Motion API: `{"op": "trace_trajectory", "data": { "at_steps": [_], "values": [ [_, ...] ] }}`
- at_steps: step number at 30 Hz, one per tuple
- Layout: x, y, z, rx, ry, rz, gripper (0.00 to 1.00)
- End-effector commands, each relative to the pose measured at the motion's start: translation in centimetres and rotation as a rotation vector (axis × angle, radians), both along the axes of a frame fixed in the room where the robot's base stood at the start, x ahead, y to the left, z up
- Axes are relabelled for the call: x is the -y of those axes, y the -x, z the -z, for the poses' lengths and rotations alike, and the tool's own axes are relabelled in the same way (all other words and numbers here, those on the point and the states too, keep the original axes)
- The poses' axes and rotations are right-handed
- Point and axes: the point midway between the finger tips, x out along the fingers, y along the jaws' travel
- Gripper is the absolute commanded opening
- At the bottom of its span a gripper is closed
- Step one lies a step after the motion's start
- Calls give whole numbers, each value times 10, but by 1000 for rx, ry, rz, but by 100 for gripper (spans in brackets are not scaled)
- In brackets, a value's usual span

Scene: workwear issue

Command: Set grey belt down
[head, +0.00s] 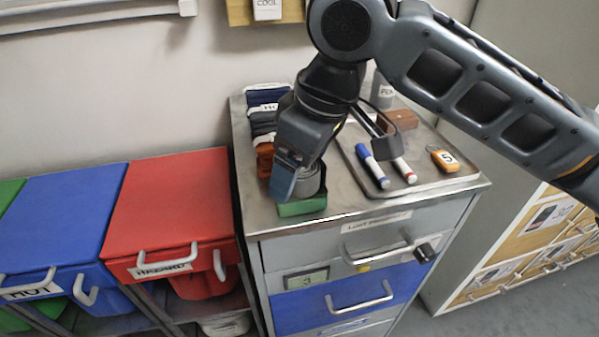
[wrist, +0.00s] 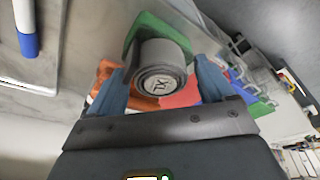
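The grey belt (head: 308,181) is a rolled coil. In the wrist view the belt (wrist: 161,62) shows a round end tag reading XL. My gripper (head: 297,188) points down at the front left of the metal cabinet top, with its fingers on either side of the belt and closed on it. In the wrist view the two fingertips (wrist: 160,66) flank the coil closely. A green block or tray (head: 302,208) lies directly under the belt on the cabinet top. Whether the belt's underside touches it is hidden.
An orange-brown item (head: 265,160) and folded dark clothing (head: 263,116) lie behind the gripper. A tray (head: 447,183) with two markers and an orange tag stands right. Red (head: 172,198) and blue (head: 62,215) bins stand left, lower than the cabinet top.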

Motion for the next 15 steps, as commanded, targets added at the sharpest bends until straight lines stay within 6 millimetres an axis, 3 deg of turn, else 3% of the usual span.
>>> {"op": "trace_trajectory", "data": {
  "at_steps": [2,15],
  "values": [
    [0,0,0,0,0,0,74],
    [0,0,0,0,0,0,32]
  ]
}}
